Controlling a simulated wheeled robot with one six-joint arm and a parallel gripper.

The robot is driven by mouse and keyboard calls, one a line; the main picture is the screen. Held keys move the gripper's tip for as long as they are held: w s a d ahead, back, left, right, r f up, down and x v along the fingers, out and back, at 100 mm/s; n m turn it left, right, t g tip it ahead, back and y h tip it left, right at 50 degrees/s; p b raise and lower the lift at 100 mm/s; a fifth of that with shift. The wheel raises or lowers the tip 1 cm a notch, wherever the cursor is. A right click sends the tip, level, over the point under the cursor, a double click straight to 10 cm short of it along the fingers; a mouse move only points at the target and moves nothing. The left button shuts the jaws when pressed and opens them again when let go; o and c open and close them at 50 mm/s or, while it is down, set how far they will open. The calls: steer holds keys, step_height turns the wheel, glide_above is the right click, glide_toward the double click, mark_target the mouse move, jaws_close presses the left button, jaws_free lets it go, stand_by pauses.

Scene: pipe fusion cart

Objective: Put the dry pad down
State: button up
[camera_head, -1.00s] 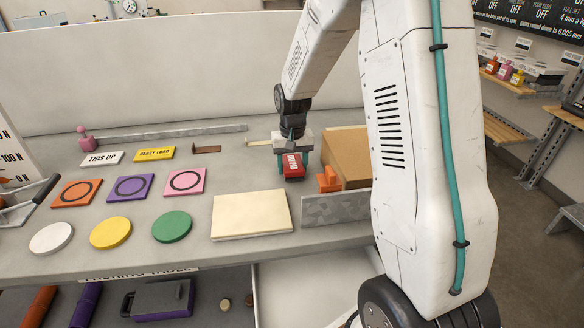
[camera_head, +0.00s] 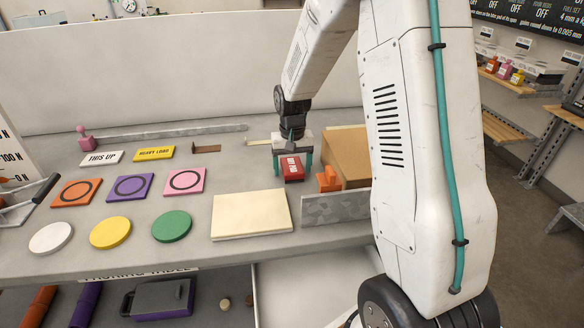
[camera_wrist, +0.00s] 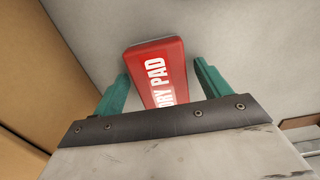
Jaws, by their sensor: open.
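The dry pad (camera_head: 292,168) is a small red block with white lettering. It rests on the grey table near the back right, left of the cardboard box. In the wrist view the dry pad (camera_wrist: 158,72) lies between the two teal fingers, with a gap at each side. My gripper (camera_head: 293,172) is open around the pad, pointing down. In the wrist view my gripper (camera_wrist: 160,88) shows both fingers apart, and its dark plate hides the pad's near end.
A cardboard box (camera_head: 346,158) and an orange block (camera_head: 328,180) stand close right of the pad. A grey metal plate (camera_head: 336,207) and a cream slab (camera_head: 250,216) are in front. Coloured squares (camera_head: 130,188) and discs lie left. The table (camera_head: 235,170) is bare just left of the pad.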

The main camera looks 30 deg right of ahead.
mark_target(292, 166)
step_height(292, 166, up, 11)
steer(key=s+a+r+n+t, duration=0.1)
steer(key=s+a+r, duration=0.35)
steer(key=s, duration=0.25)
steer(key=s+a+r+n, duration=0.1)
steer(key=s+a+r, duration=0.2)
steer(key=s+r, duration=0.35)
steer(key=s+a+f+n, duration=0.1)
steer(key=s+a, duration=0.1)
steer(key=s, duration=0.7)
steer(key=s+a+n, duration=0.1)
steer(key=s+a, duration=0.1)
steer(key=s, duration=0.6)
steer(key=shift+s+a+f+n, duration=0.2)
steer(key=shift+s+f+n, duration=0.1)
steer(key=shift+s+f, duration=0.1)
steer(key=shift+t, duration=0.3)
